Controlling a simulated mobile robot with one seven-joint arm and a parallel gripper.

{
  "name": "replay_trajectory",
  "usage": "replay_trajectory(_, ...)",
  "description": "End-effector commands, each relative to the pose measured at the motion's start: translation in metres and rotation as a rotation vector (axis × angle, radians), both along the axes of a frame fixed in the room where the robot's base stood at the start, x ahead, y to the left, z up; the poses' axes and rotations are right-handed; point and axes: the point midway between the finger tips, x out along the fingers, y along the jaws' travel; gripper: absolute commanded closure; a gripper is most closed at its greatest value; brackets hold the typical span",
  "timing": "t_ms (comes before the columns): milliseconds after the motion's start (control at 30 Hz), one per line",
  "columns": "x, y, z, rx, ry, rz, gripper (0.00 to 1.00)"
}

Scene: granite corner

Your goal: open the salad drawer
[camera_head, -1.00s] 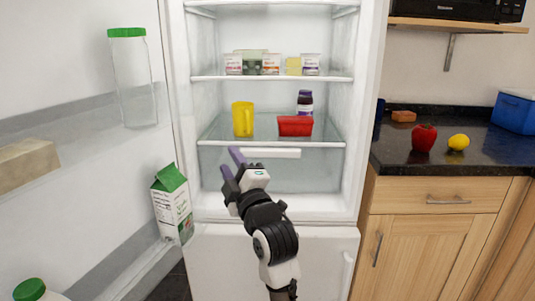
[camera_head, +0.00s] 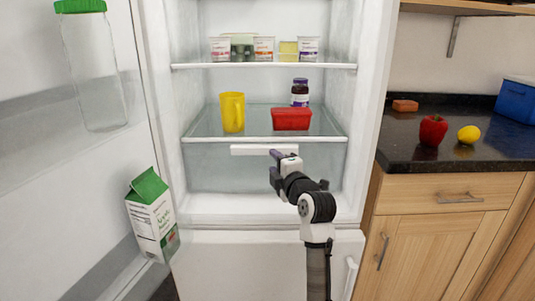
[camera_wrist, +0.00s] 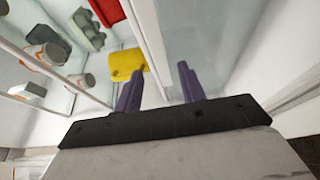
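The salad drawer (camera_head: 222,172) is the clear box under the lowest fridge shelf, and it looks shut. Its white bar handle (camera_head: 250,150) runs along the top of its front. My gripper (camera_head: 276,154) is at the right end of this handle in the head view, partly covering that end. In the wrist view, the two purple fingers of my gripper (camera_wrist: 158,88) are apart with a gap between them. I see nothing clearly held there. I cannot tell whether the fingers touch the handle.
The fridge door stands open at left, holding a milk carton (camera_head: 152,215) and a clear jar (camera_head: 92,70). A yellow mug (camera_head: 232,112), red tub (camera_head: 291,119) and dark jar (camera_head: 300,92) stand on the shelf above the drawer. The counter (camera_head: 470,160) is at right.

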Motion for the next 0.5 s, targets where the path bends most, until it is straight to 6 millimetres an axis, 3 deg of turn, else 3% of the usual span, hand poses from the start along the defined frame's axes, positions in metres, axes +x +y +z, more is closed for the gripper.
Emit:
replay_trajectory(200, 0.036, 0.016, 0.001, 0.000, 0.000, 0.002, 0.60)
replay_trajectory(500, 0.052, 0.022, 0.000, 0.000, -0.001, 0.000, 0.60)
